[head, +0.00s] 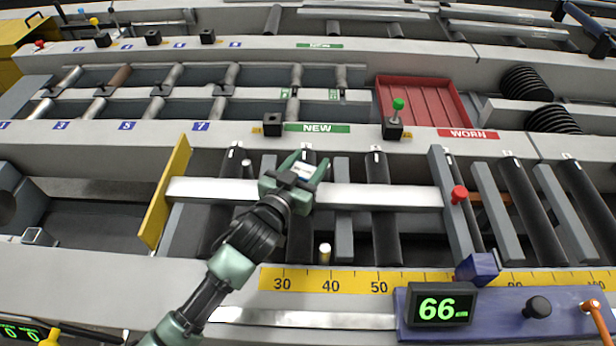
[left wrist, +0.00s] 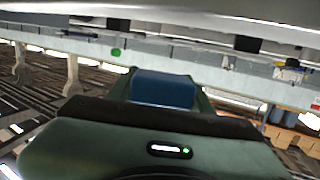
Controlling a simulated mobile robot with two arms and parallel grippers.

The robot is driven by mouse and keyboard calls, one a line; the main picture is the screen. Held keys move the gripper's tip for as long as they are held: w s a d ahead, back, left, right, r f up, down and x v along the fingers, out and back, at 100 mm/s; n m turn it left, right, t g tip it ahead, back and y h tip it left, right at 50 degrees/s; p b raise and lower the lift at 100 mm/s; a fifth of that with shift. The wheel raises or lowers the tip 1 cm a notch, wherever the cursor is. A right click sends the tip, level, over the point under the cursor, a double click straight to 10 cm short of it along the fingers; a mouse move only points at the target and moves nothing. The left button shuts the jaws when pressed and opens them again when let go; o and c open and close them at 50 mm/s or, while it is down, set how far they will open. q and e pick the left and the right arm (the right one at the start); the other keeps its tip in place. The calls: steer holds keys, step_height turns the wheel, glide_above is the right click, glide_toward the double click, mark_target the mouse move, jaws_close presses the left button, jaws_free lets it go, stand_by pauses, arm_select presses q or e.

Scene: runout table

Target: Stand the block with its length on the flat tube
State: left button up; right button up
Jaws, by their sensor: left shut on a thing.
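The flat tube (head: 378,197) is a long bright metal bar lying across dark rollers, between a yellow plate (head: 166,195) on the left and a grey upright stop on the right. My left gripper (head: 303,169) is over the tube, left of its middle, and shut on a small block. The block's pale top shows between the green fingers in the head view, and its blue side (left wrist: 164,90) shows in the left wrist view. Its underside is hidden, so I cannot tell whether it touches the tube. My right gripper is not in view.
A display (head: 441,308) reads 66 beside a yellow ruler (head: 353,283). Behind are a NEW label (head: 317,128), a red tray (head: 425,105), a green-knobbed post (head: 397,110) and a WORN label (head: 468,134).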

mark_target(308, 177)
arm_select(q)
steer(key=shift+f, duration=0.35)
step_height(308, 177, down, 4)
steer(key=shift+r, duration=0.25)
steer(key=shift+f, duration=0.3)
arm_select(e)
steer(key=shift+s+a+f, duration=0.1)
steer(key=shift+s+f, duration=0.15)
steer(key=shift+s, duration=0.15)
arm_select(q)
steer(key=shift+f+b, duration=0.1)
steer(key=shift+b, duration=0.2)
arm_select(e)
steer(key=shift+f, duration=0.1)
arm_select(q)
steer(key=o, duration=1.3)
steer(key=shift+o, duration=0.2)
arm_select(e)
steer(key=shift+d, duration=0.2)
